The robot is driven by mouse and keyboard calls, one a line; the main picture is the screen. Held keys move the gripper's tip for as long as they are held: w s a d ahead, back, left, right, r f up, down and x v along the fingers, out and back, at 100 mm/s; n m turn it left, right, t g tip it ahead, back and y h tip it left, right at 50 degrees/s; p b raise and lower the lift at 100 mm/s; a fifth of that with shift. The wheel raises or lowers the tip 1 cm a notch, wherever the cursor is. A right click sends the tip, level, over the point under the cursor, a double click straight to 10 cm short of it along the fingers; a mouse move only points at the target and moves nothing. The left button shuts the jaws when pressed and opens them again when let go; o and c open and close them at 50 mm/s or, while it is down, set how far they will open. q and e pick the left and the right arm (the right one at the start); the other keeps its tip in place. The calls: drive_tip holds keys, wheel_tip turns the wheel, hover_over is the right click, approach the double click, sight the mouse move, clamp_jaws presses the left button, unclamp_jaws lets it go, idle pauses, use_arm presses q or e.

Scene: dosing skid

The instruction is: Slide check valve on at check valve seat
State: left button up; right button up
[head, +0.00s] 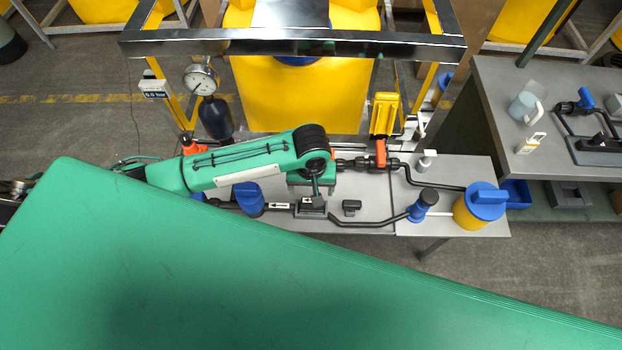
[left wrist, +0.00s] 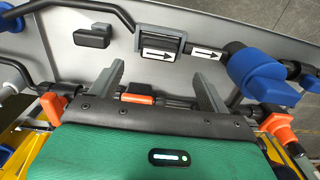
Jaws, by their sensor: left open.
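The check valve (left wrist: 162,44) is a small dark grey block with a white arrow label, which points right in the left wrist view. It sits in line with the black pipe, at the grey holder I take for the check valve seat (left wrist: 159,56). In the head view the check valve (head: 308,201) is partly hidden by my left gripper. My left gripper (head: 316,190) points down over it. In the left wrist view its two fingers (left wrist: 160,84) are apart with nothing between them, and the valve shows beyond them. Whether the valve is fully seated cannot be told. My right gripper is out of view.
A small dark grey part (head: 351,207) lies on the grey panel beside the valve. A blue valve body (head: 248,199) stands on the other side, past an arrow label (head: 279,205). A blue-capped yellow container (head: 481,206), an orange-handled valve (head: 381,154) and a pressure gauge (head: 200,79) stand around.

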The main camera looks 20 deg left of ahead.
use_arm(q)
wheel_tip(320, 180, up, 5)
drive_tip(key=shift+r+b, duration=0.2)
drive_tip(key=shift+b, duration=0.1)
idle(0.5)
